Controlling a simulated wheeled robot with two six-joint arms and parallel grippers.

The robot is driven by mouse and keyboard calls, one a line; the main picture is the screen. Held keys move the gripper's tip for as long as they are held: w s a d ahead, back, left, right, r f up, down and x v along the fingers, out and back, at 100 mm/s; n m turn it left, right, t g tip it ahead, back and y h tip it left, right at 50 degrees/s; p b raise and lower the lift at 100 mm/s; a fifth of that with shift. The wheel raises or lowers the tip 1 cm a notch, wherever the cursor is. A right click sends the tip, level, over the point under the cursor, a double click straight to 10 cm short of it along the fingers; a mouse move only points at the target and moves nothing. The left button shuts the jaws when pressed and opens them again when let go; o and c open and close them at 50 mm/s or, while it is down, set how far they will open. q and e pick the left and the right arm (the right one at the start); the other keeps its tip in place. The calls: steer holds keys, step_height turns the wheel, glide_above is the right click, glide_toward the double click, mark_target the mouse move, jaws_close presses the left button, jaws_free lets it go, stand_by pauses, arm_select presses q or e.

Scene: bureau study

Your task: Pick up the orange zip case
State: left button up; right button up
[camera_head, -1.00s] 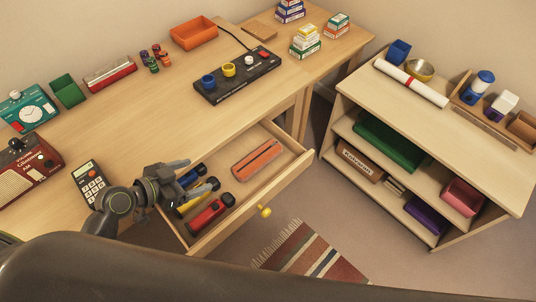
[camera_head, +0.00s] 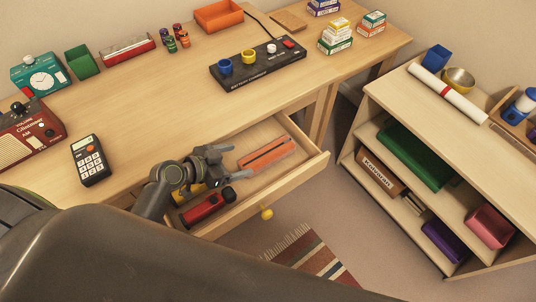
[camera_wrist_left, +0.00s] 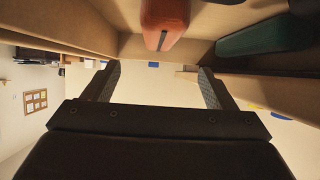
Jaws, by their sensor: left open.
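The orange zip case (camera_head: 266,153) lies in the open drawer (camera_head: 250,199), near its right end, with a dark zip line along it. My left gripper (camera_head: 227,160) is over the drawer, just left of the case, with open, empty jaws apart from it. In the left wrist view an orange-red case (camera_wrist_left: 165,20) with a dark zip shows at the top, beyond the two spread fingers (camera_wrist_left: 155,75). My right gripper is not in view.
A red torch (camera_head: 205,208) and a partly hidden yellow one (camera_head: 188,194) lie in the drawer below my gripper. The drawer's front wall has a yellow knob (camera_head: 267,213). A calculator (camera_head: 89,160) lies on the desk; a shelf unit (camera_head: 405,100) stands at right.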

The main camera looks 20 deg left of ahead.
mark_target(265, 153)
arm_select(q)
steer(key=x, duration=1.1)
steer(key=shift+w, duration=0.1)
steer(key=c, duration=1.1)
